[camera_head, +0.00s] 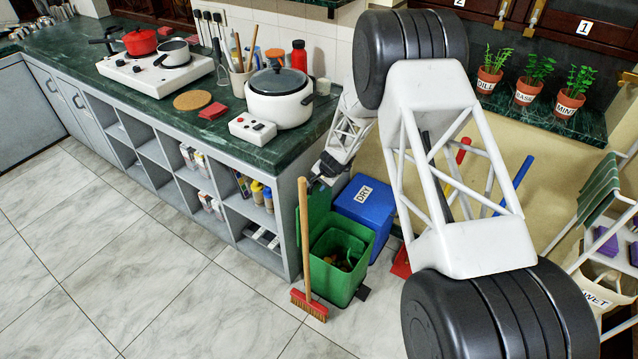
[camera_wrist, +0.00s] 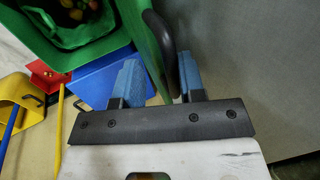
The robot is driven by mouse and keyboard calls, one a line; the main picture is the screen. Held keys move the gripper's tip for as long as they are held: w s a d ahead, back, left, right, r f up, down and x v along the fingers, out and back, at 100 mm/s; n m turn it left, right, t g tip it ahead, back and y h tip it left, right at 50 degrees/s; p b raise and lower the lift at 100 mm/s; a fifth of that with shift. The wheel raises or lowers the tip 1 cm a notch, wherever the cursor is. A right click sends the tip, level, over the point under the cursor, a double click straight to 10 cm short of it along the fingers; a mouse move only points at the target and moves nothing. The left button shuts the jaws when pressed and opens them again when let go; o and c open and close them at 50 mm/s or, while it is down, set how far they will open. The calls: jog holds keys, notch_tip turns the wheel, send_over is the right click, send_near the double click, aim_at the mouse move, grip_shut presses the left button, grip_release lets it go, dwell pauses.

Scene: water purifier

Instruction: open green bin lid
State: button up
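The green bin (camera_head: 345,285) stands on the floor beside the counter's end, with its contents visible inside. Its green lid (camera_head: 313,214) is raised, standing steeply on the counter side. In the wrist view the bin (camera_wrist: 95,50) is at upper left, and the lid (camera_wrist: 152,45) stands edge-on with a dark curved handle (camera_wrist: 169,48). My gripper (camera_head: 314,184) is by the lid's top edge. In the wrist view its two blue fingers (camera_wrist: 160,80) are apart, with the lid's edge and handle between them. I cannot tell whether either finger touches them.
A blue bin marked DRY (camera_head: 365,205) stands behind the green one. A red-headed broom (camera_head: 305,250) leans in front, near the counter's end panel (camera_head: 285,225). The tiled floor (camera_head: 180,280) is open.

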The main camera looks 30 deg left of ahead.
jog(key=v, duration=0.7)
jog(key=shift+d+r, duration=0.2)
jog(key=shift+r, duration=0.1)
dwell(0.6)
jog(key=d+r, duration=1.7)
jog(key=r, duration=0.2)
jog(key=s+d+r+t+h, duration=0.1)
jog(key=s+d+r, duration=0.2)
jog(key=d+r, duration=0.55)
jog(key=s+d+r, duration=0.4)
jog(key=d+r, duration=0.2)
jog(key=d, duration=0.5)
jog(key=s+d+r+t+h, duration=0.1)
jog(key=s+d+r, duration=0.3)
jog(key=s+d, duration=0.35)
jog(key=s+d+r+h, duration=0.1)
jog(key=s+d+r, duration=0.4)
jog(key=d, duration=0.4)
jog(key=s+d+h, duration=0.1)
jog(key=s+d, duration=0.5)
jog(key=s, duration=0.3)
jog(key=s+d+f+h, duration=0.1)
jog(key=s+d, duration=0.5)
jog(key=s, duration=0.4)
jog(key=shift+s+t, duration=0.25)
jog(key=shift+t, duration=0.05)
